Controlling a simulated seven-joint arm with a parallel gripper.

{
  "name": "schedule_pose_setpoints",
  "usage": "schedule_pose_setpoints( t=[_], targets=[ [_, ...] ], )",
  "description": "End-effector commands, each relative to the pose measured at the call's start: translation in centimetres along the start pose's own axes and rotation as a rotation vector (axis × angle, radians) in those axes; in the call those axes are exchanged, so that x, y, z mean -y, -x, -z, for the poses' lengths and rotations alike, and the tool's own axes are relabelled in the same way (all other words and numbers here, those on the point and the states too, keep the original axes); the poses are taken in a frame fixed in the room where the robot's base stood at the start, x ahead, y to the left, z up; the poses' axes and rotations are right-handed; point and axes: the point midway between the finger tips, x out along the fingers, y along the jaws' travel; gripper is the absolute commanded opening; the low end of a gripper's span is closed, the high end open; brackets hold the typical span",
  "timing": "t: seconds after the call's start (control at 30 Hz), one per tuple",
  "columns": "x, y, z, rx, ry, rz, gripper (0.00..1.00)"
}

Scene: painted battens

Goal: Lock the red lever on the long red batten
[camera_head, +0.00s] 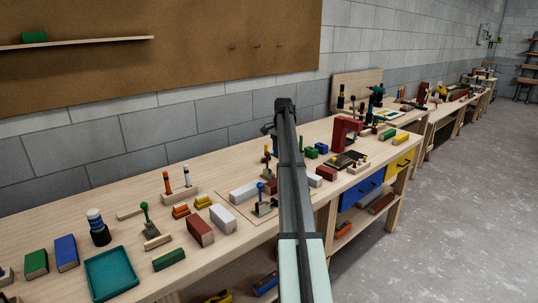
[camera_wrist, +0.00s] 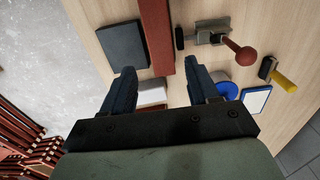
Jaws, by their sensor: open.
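In the wrist view a long red batten (camera_wrist: 156,35) runs from the top edge down to between my fingertips. To its right is a metal toggle clamp (camera_wrist: 209,34) with a red ball-ended lever (camera_wrist: 242,54). The lever points away from the batten, to the right. The clamp's black pad (camera_wrist: 179,38) is near the batten's right edge; I cannot tell whether it touches. My gripper (camera_wrist: 160,66) is open and empty, its fingers either side of the batten's near end in the picture. In the head view my arm hides much of this area.
A dark grey block (camera_wrist: 122,45) lies left of the batten. A yellow-handled tool (camera_wrist: 280,76), a blue round thing (camera_wrist: 228,90) and a blue-edged white tray (camera_wrist: 257,100) lie right. In the head view a blue-knobbed clamp (camera_head: 262,193) and a white block (camera_head: 222,217) stand left of my arm.

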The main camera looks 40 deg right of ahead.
Motion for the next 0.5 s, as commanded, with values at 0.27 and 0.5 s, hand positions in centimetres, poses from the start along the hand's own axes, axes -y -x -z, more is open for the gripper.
schedule_pose_setpoints(
  t=[0.27, 0.5],
  targets=[
    [-0.6, -2.9, 0.0, 0.100, 0.097, 0.198, 0.33],
    [-1.0, -4.6, 0.2, 0.190, 0.190, 0.503, 0.10]
  ],
)
